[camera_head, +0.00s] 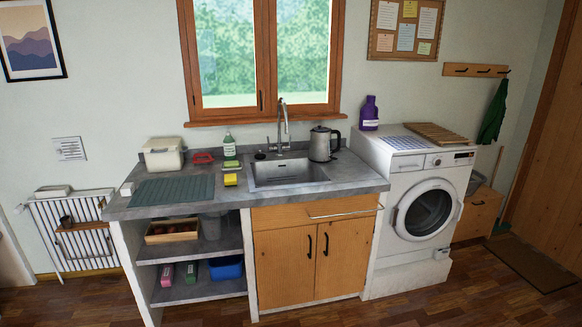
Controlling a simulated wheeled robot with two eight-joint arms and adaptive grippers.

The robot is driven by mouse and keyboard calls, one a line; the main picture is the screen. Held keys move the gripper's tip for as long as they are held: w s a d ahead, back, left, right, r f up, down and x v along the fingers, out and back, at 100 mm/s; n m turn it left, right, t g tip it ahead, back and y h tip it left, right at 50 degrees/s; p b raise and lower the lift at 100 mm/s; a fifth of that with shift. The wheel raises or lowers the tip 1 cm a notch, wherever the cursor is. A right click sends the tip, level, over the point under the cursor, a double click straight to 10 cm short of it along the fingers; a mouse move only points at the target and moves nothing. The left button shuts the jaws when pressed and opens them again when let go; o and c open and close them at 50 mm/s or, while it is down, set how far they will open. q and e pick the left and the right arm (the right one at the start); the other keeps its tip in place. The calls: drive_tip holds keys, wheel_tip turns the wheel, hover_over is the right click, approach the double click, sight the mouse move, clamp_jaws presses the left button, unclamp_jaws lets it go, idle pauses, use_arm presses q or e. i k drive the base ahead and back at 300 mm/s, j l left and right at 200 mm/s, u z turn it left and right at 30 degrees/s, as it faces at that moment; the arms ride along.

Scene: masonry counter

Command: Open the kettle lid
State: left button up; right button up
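Neither of my grippers shows in the head view.
The sink (287,172) with a tall faucet (284,124) is left of the kettle. A washing machine (425,197) with a purple bottle (369,113) on top stands to the right. A green mat (172,190) lies at the counter's left. The floor in front is clear.

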sight(319, 129)
drive_tip(key=i+l, duration=0.2)
drive_tip(key=i, duration=0.3)
drive_tip(key=i+l, duration=0.2)
drive_tip(key=i, duration=0.25)
drive_tip(key=i+l, duration=0.2)
drive_tip(key=i, duration=0.3)
drive_tip(key=i+l, duration=0.2)
drive_tip(key=i, duration=0.25)
drive_tip(key=i+l, duration=0.2)
drive_tip(key=i, duration=0.3)
